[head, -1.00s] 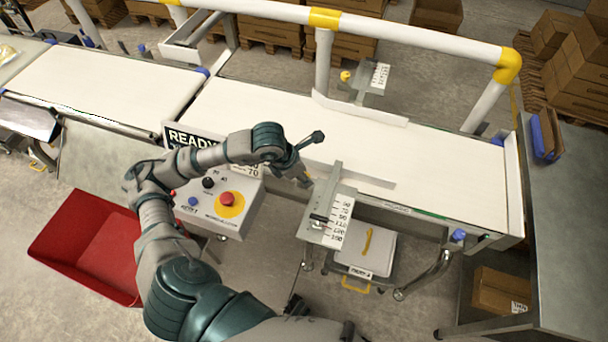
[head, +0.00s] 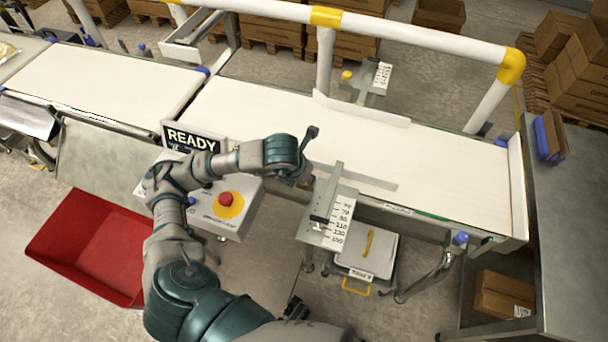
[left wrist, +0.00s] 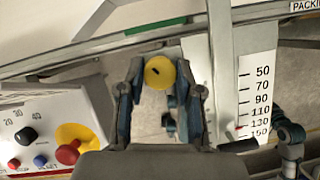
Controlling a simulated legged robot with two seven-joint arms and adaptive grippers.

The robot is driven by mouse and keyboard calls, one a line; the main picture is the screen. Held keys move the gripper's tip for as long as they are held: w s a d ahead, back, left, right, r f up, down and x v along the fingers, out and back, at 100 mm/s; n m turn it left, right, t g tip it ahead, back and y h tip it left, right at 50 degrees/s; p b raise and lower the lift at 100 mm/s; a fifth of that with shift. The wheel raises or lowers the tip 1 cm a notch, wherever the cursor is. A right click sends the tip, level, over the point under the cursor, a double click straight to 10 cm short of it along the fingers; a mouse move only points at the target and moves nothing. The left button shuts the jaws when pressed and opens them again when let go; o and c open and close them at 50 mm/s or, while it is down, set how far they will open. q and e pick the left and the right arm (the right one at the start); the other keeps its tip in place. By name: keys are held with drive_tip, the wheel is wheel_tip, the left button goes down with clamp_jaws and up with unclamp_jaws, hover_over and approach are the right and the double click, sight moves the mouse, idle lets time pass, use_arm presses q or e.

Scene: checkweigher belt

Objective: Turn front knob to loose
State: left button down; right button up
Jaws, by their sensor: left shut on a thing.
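The front knob (left wrist: 159,72) is a round yellow knob with a small dark mark on its face. In the left wrist view it sits between the fingertips of my left gripper, which is shut on it. In the head view my left gripper (head: 304,180) is at the left side of the front guide bracket and hides the knob. The bracket's scale plate (head: 338,222) carries printed numbers and also shows in the left wrist view (left wrist: 256,92).
A control box with a red stop button (head: 229,198) stands left of the bracket, under my left arm. The front guide rail (head: 365,177) lies over the white belt (head: 440,160). A rear yellow knob (head: 347,75) is across the belt. A red bin (head: 85,245) is at left.

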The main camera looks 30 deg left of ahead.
idle(0.3)
use_arm(q)
drive_tip(key=c, duration=0.8)
unclamp_jaws()
drive_tip(key=shift+a, duration=0.1)
drive_tip(key=shift+s+r, duration=0.1)
drive_tip(key=shift+r, duration=0.2)
drive_tip(key=v, duration=1.1)
drive_tip(key=shift+a, duration=0.1)
